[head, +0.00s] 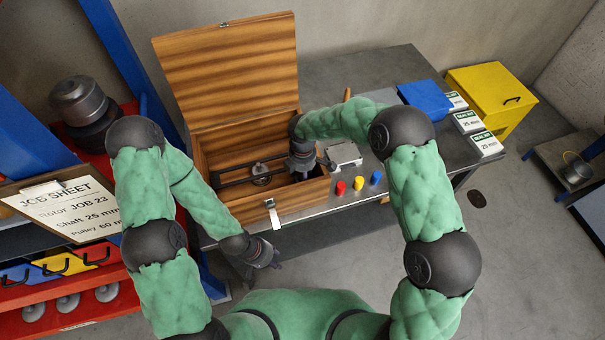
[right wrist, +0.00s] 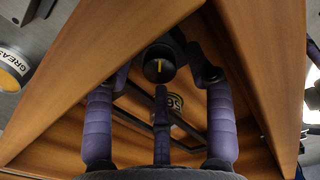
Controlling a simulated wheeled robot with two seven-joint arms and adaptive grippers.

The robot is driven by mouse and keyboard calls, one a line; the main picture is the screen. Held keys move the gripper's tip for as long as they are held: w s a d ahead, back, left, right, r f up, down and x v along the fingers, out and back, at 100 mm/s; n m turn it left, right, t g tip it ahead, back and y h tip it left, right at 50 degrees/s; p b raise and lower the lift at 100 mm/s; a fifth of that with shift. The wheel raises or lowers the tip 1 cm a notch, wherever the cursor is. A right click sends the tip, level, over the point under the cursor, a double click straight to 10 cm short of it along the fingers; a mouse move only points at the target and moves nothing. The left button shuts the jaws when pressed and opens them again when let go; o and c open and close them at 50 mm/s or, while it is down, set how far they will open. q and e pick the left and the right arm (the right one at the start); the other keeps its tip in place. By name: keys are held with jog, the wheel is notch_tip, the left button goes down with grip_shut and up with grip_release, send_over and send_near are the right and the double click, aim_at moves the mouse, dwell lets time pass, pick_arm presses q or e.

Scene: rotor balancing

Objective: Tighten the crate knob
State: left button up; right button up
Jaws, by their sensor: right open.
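The open wooden crate (head: 300,197) stands on the metal bench with its lid (head: 228,65) raised. A dark bar (head: 235,178) spans its inside, with a round grey part (head: 261,180) near its middle. My right gripper (head: 302,172) reaches down inside the crate's right end. In the right wrist view, the black round knob (right wrist: 158,68) with a yellow mark lies ahead of the open fingers (right wrist: 160,100), roughly centred between them. Contact with the knob cannot be told. In the head view the gripper hides the knob. My left gripper (head: 266,260) hangs low in front of the bench, apart from the crate.
Red, yellow and blue pegs (head: 358,183) and a light grey block (head: 344,155) stand right of the crate. A blue box (head: 425,98) and white labelled boxes (head: 486,143) are farther right. A job sheet clipboard (head: 65,205) and red rack (head: 85,295) are left.

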grip_shut()
dwell(0.5)
